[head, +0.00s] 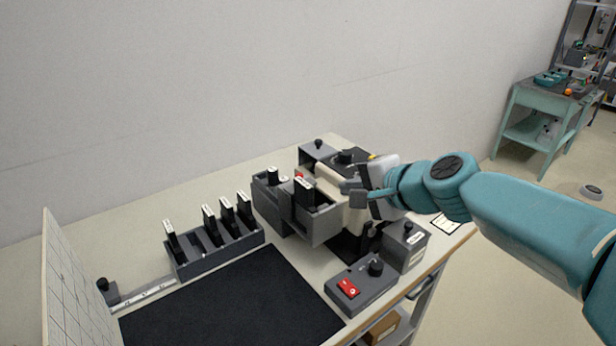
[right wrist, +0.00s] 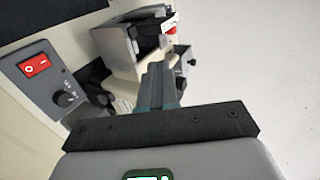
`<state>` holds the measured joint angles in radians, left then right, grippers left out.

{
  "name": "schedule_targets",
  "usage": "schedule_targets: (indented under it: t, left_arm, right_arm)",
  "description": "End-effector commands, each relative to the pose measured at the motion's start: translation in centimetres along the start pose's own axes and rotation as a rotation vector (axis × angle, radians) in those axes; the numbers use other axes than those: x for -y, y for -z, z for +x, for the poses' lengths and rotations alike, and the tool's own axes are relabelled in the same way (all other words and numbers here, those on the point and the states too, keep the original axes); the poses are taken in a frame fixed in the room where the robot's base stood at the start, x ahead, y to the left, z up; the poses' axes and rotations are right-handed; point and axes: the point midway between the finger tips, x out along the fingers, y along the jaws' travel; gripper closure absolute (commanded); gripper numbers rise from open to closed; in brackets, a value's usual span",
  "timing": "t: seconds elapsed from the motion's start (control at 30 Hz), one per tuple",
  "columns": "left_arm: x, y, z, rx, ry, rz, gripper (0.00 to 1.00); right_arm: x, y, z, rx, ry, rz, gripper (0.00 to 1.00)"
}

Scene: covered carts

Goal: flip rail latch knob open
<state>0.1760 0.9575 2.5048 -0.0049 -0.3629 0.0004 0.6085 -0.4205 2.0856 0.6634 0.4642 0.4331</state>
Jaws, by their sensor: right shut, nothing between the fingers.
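The scene has several black knobs, and I cannot tell for sure which is the rail latch knob. One black knob (head: 102,284) sits on a small grey block at the left end of a ruled metal rail (head: 150,291). Other knobs show on the beige and grey device (head: 328,180), one at its back (head: 318,143). My right gripper (head: 347,187) is shut and empty, its fingertips at the right side of the device. In the right wrist view the fingers (right wrist: 160,86) are together, pointing at the device (right wrist: 122,52); contact cannot be told. My left gripper is not in view.
A grey control box (head: 362,286) with a red switch and dial stands at the table's front edge, beside another grey box (head: 405,246). A rack (head: 222,251) with black-handled pieces stands left, behind a clear black mat (head: 235,305). A white gridded panel (head: 70,290) stands at far left.

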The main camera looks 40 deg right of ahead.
Motion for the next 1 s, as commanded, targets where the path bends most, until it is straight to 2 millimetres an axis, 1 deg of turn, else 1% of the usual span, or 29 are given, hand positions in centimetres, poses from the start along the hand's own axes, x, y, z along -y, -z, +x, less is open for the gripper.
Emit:
schedule_targets:
  t: [0.07, 0.17, 0.27, 0.6, 0.7, 0.83, 1.0]
  left_arm:
    - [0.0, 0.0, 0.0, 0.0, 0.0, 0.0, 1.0]
    - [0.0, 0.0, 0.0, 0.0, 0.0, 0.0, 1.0]
    - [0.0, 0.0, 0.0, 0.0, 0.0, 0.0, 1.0]
    - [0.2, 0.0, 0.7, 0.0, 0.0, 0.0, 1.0]
    - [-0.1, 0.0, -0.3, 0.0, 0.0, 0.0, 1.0]
    - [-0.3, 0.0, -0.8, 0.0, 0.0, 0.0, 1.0]
    - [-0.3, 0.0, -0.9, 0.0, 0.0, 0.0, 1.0]
  right_arm:
    - [0.0, 0.0, 0.2, 0.001, -0.001, 0.0, 1.0]
    - [0.0, 0.0, 1.2, 0.004, -0.002, 0.001, 1.0]
    - [0.0, -0.1, 3.0, 0.006, -0.004, 0.0, 1.0]
    - [0.0, 0.0, 10.6, 0.006, -0.003, -0.001, 1.0]
    - [1.3, 0.0, 11.8, 0.005, -0.002, -0.002, 1.0]
    - [1.9, 0.0, 13.1, 0.003, -0.002, 0.0, 1.0]
    - [2.2, 0.0, 13.9, 0.003, -0.001, -0.001, 1.0]
